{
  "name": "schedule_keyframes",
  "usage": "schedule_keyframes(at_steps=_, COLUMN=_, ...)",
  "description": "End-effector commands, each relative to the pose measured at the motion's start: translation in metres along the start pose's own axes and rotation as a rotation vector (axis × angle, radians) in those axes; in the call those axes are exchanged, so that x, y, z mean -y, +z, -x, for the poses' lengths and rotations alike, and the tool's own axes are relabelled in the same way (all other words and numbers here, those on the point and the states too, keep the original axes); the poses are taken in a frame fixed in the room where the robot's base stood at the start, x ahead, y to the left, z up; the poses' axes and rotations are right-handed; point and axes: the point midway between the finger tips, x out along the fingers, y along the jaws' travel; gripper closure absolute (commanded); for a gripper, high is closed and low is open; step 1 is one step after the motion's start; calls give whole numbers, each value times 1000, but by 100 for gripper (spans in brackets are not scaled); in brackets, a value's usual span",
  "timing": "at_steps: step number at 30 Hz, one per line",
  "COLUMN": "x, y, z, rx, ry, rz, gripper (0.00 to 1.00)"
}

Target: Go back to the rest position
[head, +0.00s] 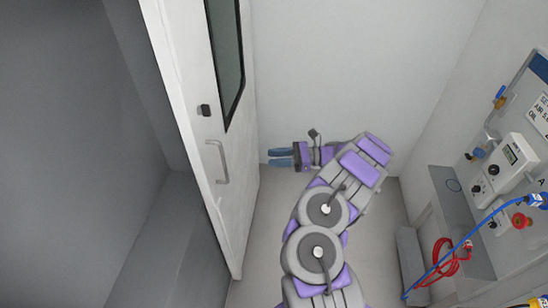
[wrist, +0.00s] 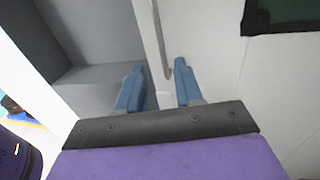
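My gripper (head: 280,158) has two blue fingers and points left toward the white door (head: 181,72) in the head view. In the wrist view, my gripper (wrist: 156,88) is open, with a clear gap between its fingers and nothing held. My purple and grey arm reaches up from the bottom of the head view and bends left. The door's handle (head: 219,162) is to the left of my gripper, apart from it in the head view. In the wrist view the door's edge (wrist: 151,35) lies behind the gap between the fingers.
The door stands open, with a grey space (head: 60,150) to its left. At right are a wall panel (head: 508,110) with a red button (head: 519,220), a grey shelf box (head: 455,205), red coiled cable (head: 440,258) and blue cable. Floor (head: 262,215) is clear between door and arm.

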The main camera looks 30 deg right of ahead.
Motion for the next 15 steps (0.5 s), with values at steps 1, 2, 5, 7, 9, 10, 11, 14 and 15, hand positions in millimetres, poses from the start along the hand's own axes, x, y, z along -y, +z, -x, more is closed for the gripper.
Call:
schedule_keyframes(at_steps=1, x=0, y=0, z=0, rx=0, ry=0, rz=0, gripper=65)
schedule_keyframes(at_steps=2, x=0, y=0, z=0, rx=0, ry=0, rz=0, gripper=65)
schedule_keyframes(at_steps=5, x=0, y=0, z=0, rx=0, ry=0, rz=0, gripper=65)
schedule_keyframes(at_steps=7, x=0, y=0, z=0, rx=0, ry=0, rz=0, gripper=65)
schedule_keyframes(at_steps=9, x=0, y=0, z=-1, rx=0, ry=1, rz=1, gripper=65)
schedule_keyframes(at_steps=10, x=0, y=1, z=-2, rx=1, ry=4, rz=2, gripper=65)
schedule_keyframes(at_steps=11, x=-1, y=2, z=-4, rx=1, ry=8, rz=6, gripper=65)
schedule_keyframes(at_steps=14, x=-5, y=13, z=-19, rx=2, ry=46, rz=30, gripper=65)
schedule_keyframes(at_steps=15, x=-8, y=21, z=-29, rx=3, ry=70, rz=48, gripper=65)
